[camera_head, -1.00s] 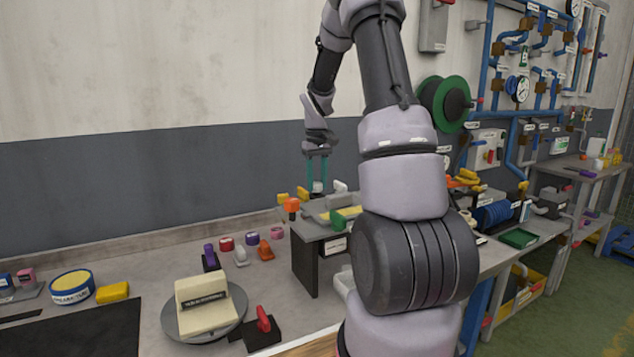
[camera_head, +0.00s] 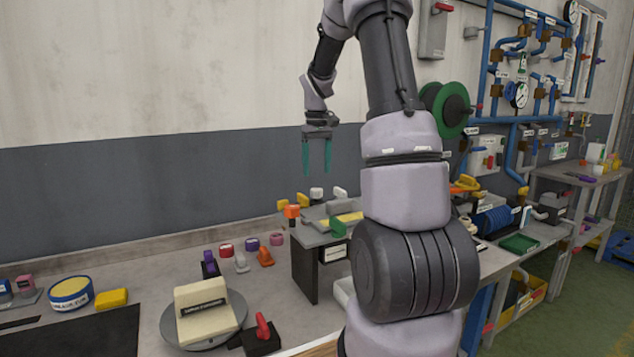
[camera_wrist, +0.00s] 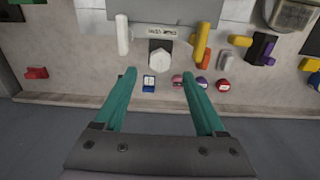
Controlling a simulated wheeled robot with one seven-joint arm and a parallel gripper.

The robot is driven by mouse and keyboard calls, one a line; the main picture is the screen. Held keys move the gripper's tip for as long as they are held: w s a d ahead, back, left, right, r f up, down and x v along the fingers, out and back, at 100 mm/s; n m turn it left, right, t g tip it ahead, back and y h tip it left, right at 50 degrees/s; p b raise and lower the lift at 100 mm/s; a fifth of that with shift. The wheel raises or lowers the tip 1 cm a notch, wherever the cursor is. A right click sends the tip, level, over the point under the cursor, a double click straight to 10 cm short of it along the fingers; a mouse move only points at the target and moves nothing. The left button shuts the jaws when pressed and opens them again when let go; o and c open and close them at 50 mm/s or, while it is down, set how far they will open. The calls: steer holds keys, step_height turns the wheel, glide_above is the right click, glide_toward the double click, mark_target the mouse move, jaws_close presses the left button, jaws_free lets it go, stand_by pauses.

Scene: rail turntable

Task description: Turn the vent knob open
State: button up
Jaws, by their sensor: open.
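My gripper (camera_head: 317,172) hangs fingers down above the back of the raised grey shelf, with its two teal fingers apart and nothing between them. In the wrist view my gripper (camera_wrist: 158,75) is also open. A whitish faceted knob-like piece (camera_wrist: 160,54) lies just beyond the fingertips there, below a small white label plate (camera_wrist: 160,32) whose text is too blurred to read. A whitish knob (camera_head: 317,193) stands below the fingertips in the head view, apart from them. No readable label shows which piece is the vent knob.
The raised shelf (camera_head: 305,270) carries an orange-topped piece (camera_head: 291,212) and yellow pieces. Several small coloured knobs lie on the bench left of it. A turntable (camera_head: 168,330) bears a cream block (camera_head: 205,311). A red lever (camera_head: 262,327) stands beside it. The air around my gripper is clear.

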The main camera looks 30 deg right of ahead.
mark_target(317, 189)
step_height(317, 189, up, 4)
steer(key=shift+r, duration=0.1)
stand_by(0.5)
